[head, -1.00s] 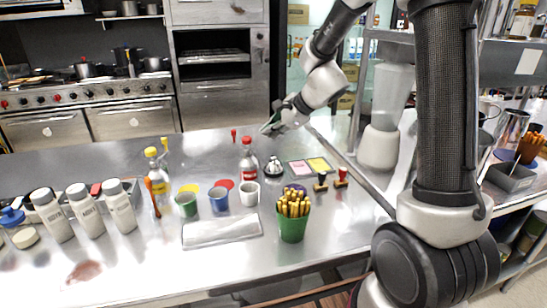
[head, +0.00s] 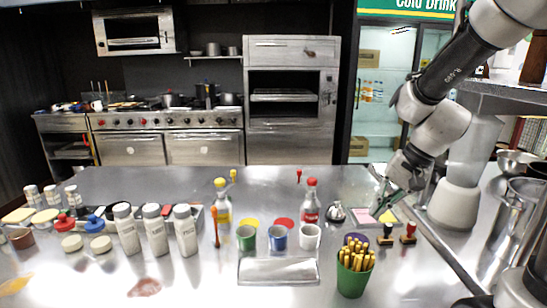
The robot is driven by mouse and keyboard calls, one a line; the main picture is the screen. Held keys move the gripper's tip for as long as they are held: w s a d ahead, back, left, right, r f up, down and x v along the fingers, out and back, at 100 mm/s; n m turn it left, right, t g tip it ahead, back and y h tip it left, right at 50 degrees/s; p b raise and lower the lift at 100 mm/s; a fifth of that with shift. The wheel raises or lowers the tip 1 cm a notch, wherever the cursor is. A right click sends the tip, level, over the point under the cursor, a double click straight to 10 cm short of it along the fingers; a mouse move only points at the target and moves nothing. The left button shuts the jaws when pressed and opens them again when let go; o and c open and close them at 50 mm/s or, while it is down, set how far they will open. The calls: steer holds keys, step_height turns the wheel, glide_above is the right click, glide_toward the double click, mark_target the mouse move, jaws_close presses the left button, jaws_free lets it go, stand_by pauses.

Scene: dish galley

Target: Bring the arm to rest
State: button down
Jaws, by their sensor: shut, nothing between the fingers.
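My gripper (head: 383,196) is at the right of the head view, at the lower end of my bent arm. It hangs over the back right of the steel counter, near the pink and yellow pads (head: 372,214), and hides part of them. Its fingers are small and dark here; they look shut with nothing held. I cannot tell exactly how high it is above the counter.
A bell (head: 336,212), a red-capped bottle (head: 311,202), and stamps (head: 408,234) stand near my gripper. Cups (head: 278,238), a tray (head: 279,271) and a green pencil cup (head: 353,276) are in front. A blender-like appliance (head: 457,205) stands right. The front left counter has clear patches.

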steer(key=s+d+r+n+t+h, duration=0.1)
steer(key=s+d+r+n+h, duration=0.1)
steer(key=s, duration=0.6)
steer(key=s+d+r+n+t+h, duration=0.1)
steer(key=s+d+r+n+h, duration=0.1)
steer(key=s+d+r+n, duration=0.2)
steer(key=s+d+r, duration=0.3)
steer(key=s+d, duration=0.1)
steer(key=shift+r+t, duration=0.15)
steer(key=shift+t, duration=0.15)
